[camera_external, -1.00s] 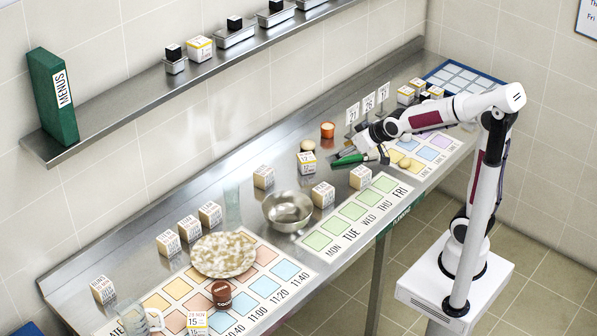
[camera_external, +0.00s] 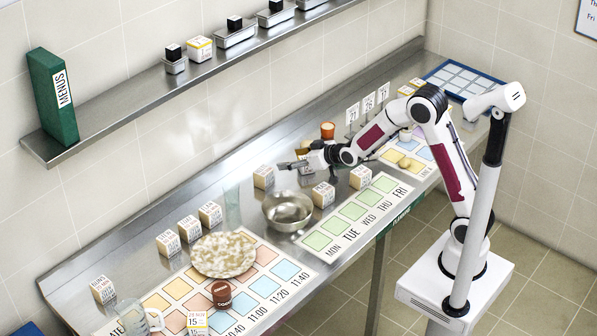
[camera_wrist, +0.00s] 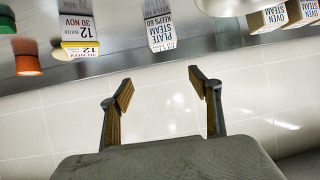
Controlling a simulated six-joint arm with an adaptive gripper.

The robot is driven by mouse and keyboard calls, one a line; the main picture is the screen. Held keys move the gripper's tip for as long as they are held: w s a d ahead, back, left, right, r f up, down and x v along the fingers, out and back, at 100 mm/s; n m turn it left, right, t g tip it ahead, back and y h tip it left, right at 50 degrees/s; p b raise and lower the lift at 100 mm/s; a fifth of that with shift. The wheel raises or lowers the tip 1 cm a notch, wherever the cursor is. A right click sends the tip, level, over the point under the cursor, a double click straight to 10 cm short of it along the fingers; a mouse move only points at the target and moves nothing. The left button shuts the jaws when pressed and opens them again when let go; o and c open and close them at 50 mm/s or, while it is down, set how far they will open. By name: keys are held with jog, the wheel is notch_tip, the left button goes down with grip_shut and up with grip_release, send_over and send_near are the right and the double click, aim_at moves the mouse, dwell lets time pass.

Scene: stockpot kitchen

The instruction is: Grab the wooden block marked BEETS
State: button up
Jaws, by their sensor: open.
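I cannot read BEETS on any block. Pale wooden blocks with printed labels stand on the steel counter: one (camera_external: 263,177) just left of my gripper, two more (camera_external: 323,195) (camera_external: 360,177) to the right of the bowl, and several (camera_external: 190,229) at the left. My gripper (camera_external: 284,166) is above the counter, its fingers apart and empty. In the wrist view my gripper (camera_wrist: 162,92) is open, with a block reading PLATE STEAM (camera_wrist: 161,30) beyond the fingers and apart from them. Blocks reading OVEN STEAM (camera_wrist: 268,18) are at the upper right there.
A metal bowl (camera_external: 287,211) stands below my gripper in the picture, with a speckled plate (camera_external: 223,254) to its left. An orange cup (camera_external: 327,130) is behind my arm. A dated box (camera_wrist: 80,30) shows in the wrist view. A shelf (camera_external: 150,99) runs along the wall.

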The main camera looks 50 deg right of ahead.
jog(key=t, duration=0.1)
send_near(264, 170)
jog(key=shift+x, duration=1.15)
jog(key=shift+x, duration=1.3)
jog(key=shift+x, duration=2.6)
jog(key=shift+f, duration=0.1)
jog(key=c, duration=1.3)
